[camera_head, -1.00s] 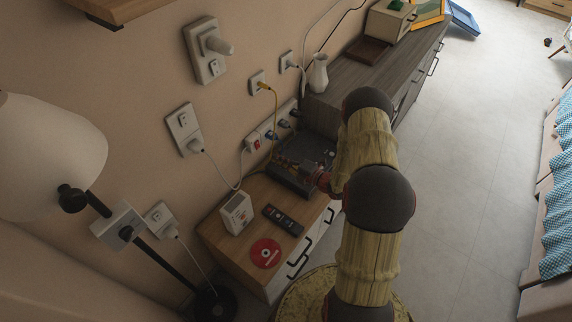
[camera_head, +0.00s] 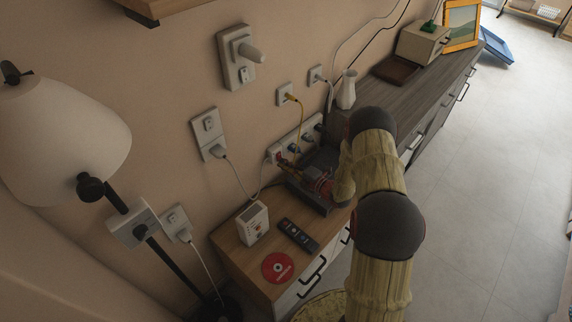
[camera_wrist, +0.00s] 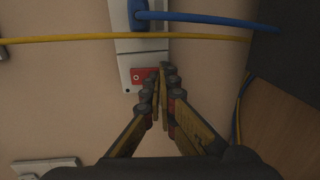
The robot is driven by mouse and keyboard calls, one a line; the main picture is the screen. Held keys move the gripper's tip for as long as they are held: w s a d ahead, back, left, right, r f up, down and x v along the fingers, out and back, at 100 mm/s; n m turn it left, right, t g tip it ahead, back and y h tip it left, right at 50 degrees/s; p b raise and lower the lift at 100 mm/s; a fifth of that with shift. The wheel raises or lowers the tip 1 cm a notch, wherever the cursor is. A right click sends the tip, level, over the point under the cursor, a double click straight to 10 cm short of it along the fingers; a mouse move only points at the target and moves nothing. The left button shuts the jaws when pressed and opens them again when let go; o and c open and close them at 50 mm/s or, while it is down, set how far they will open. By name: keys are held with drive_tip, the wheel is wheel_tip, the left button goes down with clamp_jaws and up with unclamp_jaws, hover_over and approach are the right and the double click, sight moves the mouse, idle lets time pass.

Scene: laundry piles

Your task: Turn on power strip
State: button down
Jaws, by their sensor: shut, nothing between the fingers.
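The white power strip (camera_head: 311,130) is mounted on the wall above the wooden cabinet, with blue plugs in it. In the wrist view the strip (camera_wrist: 127,46) runs upright, and its red switch (camera_wrist: 138,75) is near its lower end. My gripper (camera_wrist: 160,70) is shut and empty, with its fingertips at the right side of the red switch and partly covering it. I cannot tell whether the tips touch the switch. In the head view my gripper (camera_head: 283,164) is close to the strip's near end. The switch's on or off position is not clear.
A blue cable (camera_wrist: 210,20) and a yellow cable (camera_wrist: 90,39) cross near the strip. A white clock-like box (camera_head: 252,223), a remote (camera_head: 298,235) and a red disc (camera_head: 278,267) lie on the cabinet.

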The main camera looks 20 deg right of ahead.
drive_tip(key=shift+w+a, duration=0.1)
drive_tip(key=shift+w, duration=0.1)
drive_tip(key=shift+f, duration=0.1)
drive_tip(key=f+p+v, duration=0.3)
drive_tip(key=v, duration=1)
drive_tip(key=shift+s, duration=0.4)
drive_tip(key=shift+d+f, duration=0.15)
drive_tip(key=shift+d, duration=0.1)
